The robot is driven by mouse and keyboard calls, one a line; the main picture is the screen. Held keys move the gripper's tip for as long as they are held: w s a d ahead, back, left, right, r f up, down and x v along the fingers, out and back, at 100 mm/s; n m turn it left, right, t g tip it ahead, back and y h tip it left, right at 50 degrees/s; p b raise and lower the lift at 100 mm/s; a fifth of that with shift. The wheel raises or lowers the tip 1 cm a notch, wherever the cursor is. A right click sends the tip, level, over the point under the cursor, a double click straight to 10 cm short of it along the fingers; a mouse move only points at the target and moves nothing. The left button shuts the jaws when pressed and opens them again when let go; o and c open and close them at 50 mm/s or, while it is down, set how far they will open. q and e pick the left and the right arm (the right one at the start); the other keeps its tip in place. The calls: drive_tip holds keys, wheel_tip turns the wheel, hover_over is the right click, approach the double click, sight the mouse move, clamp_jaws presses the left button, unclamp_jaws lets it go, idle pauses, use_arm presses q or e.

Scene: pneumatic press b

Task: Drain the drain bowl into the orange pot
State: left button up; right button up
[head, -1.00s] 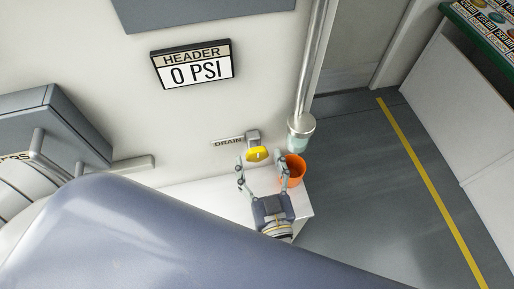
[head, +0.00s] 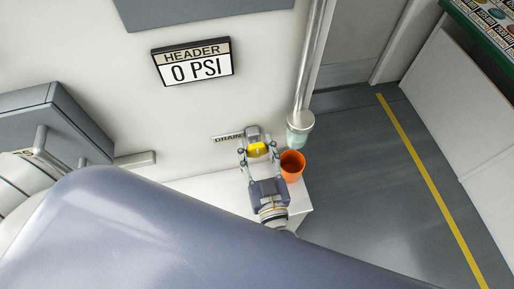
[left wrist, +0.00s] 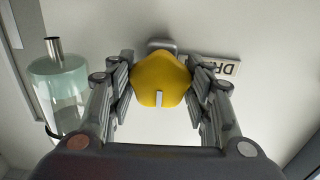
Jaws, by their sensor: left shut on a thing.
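The yellow drain knob (head: 257,149) sits on the wall beside the DRAIN label (head: 228,137). My left gripper (head: 257,153) is shut on it, with a finger on each side. The left wrist view shows the yellow knob (left wrist: 160,78) between the fingers, its pale mark at the picture's lower side. The drain bowl (head: 298,136), clear and greenish, hangs at the pipe's lower end; it also shows at left in the left wrist view (left wrist: 62,90). The orange pot (head: 292,166) stands upright on the white ledge, below the bowl in the picture. My right gripper is not in view.
A metal pipe (head: 312,60) runs down to the bowl. The header display (head: 192,63) reads 0 PSI. The white ledge (head: 205,187) holds the pot near its right end. Open grey floor (head: 370,170) with a yellow line lies to the right.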

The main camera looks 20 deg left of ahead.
use_arm(q)
drive_tip(key=shift+n, duration=1.3)
drive_tip(key=shift+c, duration=0.2)
drive_tip(key=o, duration=1.1)
drive_tip(key=v, duration=1.2)
